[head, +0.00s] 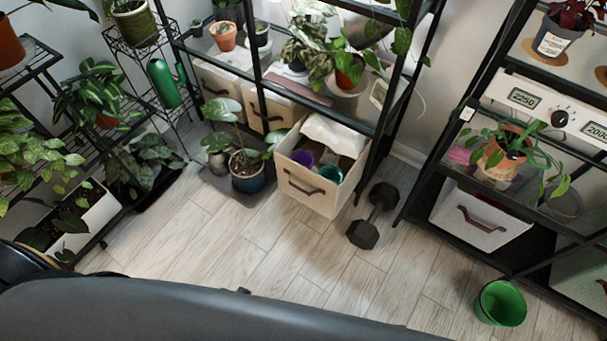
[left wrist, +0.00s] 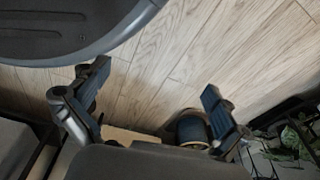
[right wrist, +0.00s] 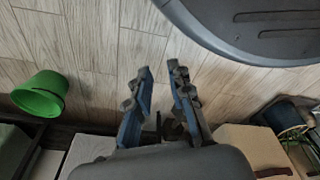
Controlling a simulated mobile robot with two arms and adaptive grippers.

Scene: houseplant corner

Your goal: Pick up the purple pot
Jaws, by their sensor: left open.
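The purple pot (head: 303,157) stands in the pulled-out beige fabric drawer (head: 309,193) at the bottom of the middle shelf in the head view. Only its upper part shows above the drawer's front. A teal pot (head: 331,174) is beside it in the same drawer. My left gripper (left wrist: 155,80) is open and empty over the floor in the left wrist view. My right gripper (right wrist: 159,70) has its fingers apart, with nothing between them, in the right wrist view. Neither gripper shows in the head view, and the purple pot cannot be made out in the wrist views.
A dark dumbbell (head: 373,215) lies on the floor right of the drawer. A blue pot with a plant (head: 247,175) stands left of it. A green bucket (head: 501,304) is at the lower right, also in the right wrist view (right wrist: 41,93). The wooden floor (head: 262,245) in front is clear.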

